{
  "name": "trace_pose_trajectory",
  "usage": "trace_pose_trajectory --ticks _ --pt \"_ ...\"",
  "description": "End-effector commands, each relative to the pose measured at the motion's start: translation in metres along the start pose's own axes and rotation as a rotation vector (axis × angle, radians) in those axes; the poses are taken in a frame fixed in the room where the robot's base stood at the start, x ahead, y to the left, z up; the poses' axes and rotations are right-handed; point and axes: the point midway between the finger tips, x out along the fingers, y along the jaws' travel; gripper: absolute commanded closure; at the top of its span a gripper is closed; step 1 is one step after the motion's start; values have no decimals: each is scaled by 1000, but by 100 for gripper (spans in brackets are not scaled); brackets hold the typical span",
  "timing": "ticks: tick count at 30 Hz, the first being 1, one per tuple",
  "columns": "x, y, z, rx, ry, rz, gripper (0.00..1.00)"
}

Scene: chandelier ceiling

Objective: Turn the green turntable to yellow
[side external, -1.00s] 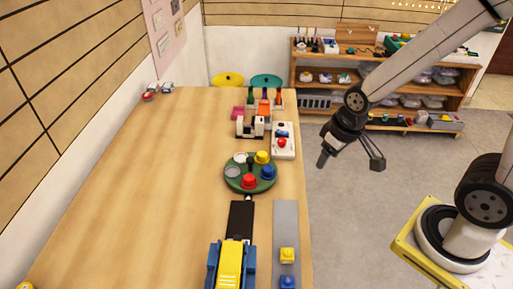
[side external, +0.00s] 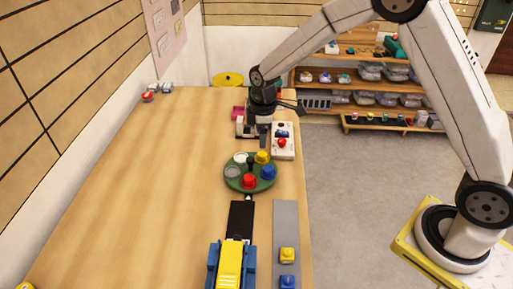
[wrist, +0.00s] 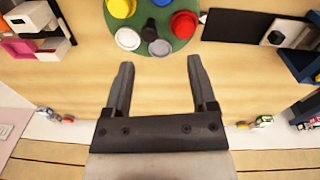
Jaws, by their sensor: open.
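The green turntable (side external: 231,181) lies on the wooden table in the side external view. It carries a yellow knob (side external: 262,157), a blue knob (side external: 268,173), a red knob (side external: 249,182), a pale grey-white disc (side external: 233,171) and a black central handle (side external: 250,163). My gripper (wrist: 158,68) is open and empty, apart from the turntable. In the side external view my gripper (side external: 268,128) is above and behind it.
A white box with a red button (side external: 284,153) stands right of my gripper. A black strip (side external: 241,217) with a blue-and-yellow block and a grey strip (side external: 286,222) with yellow and blue knobs lie in front.

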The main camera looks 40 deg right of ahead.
Motion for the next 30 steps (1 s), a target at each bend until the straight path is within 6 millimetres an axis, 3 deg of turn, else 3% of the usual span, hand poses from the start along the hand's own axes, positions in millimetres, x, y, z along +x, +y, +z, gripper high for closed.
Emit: trace_pose_trajectory --ticks 9,20,30 --pt "26 22 -27 -219 -24 -37 27" --pt "30 24 -29 -243 -26 -41 27" --pt "58 23 -28 -242 -26 -41 27"
